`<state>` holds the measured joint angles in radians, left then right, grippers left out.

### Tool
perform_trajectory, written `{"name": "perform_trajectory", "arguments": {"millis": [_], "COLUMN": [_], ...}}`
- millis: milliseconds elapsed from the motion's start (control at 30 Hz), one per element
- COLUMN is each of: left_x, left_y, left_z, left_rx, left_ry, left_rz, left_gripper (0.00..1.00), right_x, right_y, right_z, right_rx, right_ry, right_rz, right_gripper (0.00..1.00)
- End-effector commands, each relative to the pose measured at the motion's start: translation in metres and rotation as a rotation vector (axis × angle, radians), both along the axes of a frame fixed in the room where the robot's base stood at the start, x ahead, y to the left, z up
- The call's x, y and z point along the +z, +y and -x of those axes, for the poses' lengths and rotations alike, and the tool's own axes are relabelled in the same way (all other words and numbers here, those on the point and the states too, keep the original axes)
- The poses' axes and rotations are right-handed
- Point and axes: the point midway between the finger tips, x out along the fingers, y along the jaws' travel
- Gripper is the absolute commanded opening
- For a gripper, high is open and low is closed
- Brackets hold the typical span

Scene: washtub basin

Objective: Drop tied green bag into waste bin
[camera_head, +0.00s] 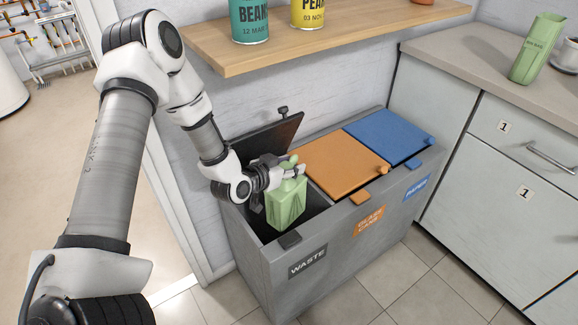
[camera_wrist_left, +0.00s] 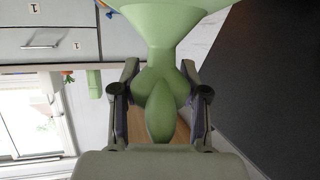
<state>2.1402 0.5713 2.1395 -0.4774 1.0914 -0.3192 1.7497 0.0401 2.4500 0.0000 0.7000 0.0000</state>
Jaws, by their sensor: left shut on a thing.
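The tied green bag (camera_head: 286,203) hangs in the open waste compartment of the grey bin (camera_head: 270,262), its lower part at or below the rim. My left gripper (camera_head: 291,172) is shut on the bag's knot. In the left wrist view the green knot (camera_wrist_left: 160,105) sits between the two fingers (camera_wrist_left: 158,100), with the bag spreading out beyond. The dark waste lid (camera_head: 268,137) stands raised behind the bag. The bag's far side is hidden. I cannot tell whether the bag touches the compartment's walls. My right gripper is not in view.
The orange lid (camera_head: 340,162) and the blue lid (camera_head: 389,137) beside the waste compartment are closed. A wooden shelf (camera_head: 330,38) with cans (camera_head: 249,22) runs above the bin. A counter (camera_head: 480,62) with a green container (camera_head: 538,48) stands at the right. Tiled floor is clear in front.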

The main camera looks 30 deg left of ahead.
Motion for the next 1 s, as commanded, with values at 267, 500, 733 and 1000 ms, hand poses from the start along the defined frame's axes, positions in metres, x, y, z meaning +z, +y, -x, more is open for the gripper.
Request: {"name": "perform_trajectory", "arguments": {"millis": [267, 500, 733, 1000], "left_x": [-0.009, -0.009, -0.01, 0.002], "left_y": [0.001, 0.001, 0.001, 0.005], "left_z": [-0.004, -0.003, -0.003, 0.025], "left_rx": [0.0, 0.0, 0.0, 0.005], "left_ry": [-0.002, -0.002, 0.001, 0.0], "left_rz": [0.001, 0.0, 0.001, 0.008], "left_gripper": [0.0, 0.73, 0.73, 0.73], "right_x": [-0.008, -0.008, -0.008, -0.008], "right_y": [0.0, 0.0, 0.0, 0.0], "right_z": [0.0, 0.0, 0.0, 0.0], "right_rx": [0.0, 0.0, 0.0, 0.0], "right_ry": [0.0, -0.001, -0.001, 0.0], "right_rz": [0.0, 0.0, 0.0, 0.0], "right_gripper": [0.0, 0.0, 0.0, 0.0]}}
